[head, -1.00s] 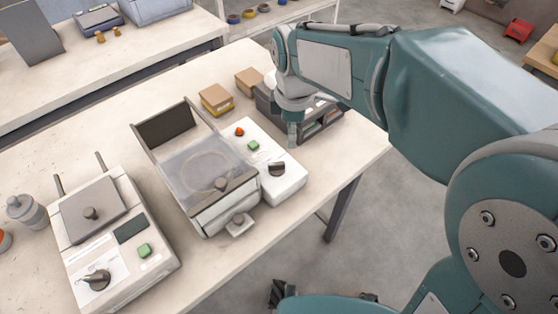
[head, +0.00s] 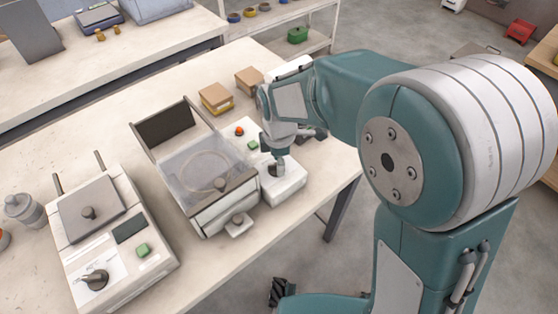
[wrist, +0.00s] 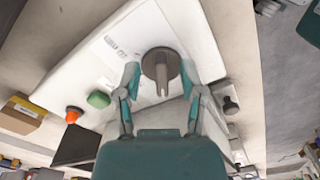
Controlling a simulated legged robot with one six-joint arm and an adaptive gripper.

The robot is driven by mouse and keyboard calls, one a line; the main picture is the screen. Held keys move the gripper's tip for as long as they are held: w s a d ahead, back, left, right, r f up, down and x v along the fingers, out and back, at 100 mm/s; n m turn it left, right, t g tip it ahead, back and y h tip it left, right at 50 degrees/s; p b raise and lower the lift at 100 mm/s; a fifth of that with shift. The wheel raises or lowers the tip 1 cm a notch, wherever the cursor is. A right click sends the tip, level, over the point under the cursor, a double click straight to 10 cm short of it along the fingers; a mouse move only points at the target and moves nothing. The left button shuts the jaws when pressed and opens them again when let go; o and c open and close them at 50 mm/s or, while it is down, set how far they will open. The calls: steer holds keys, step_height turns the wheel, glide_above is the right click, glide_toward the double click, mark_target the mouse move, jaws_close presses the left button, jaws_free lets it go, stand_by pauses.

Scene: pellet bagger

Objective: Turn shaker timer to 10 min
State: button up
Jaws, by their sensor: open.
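The timer knob (wrist: 162,66) is a round grey-brown dial with a raised grip bar, on the white control panel (wrist: 95,62) of the middle machine. In the wrist view it lies between the two fingertips of my gripper (wrist: 160,76), which are spread open with a gap on each side. In the head view my gripper (head: 276,158) points down over the panel and hides most of the knob. A green button (wrist: 98,99) and an orange-red button (wrist: 73,114) are on the same panel. The dial marks are too small to read.
The middle machine's clear-lidded box (head: 205,170) stands left of the panel. A second machine (head: 110,230) with its own knob and green button is further left. Two cardboard boxes (head: 215,97) stand behind. The table's front edge is close by.

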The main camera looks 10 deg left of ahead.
steer(key=shift+f, duration=0.1)
jaws_close()
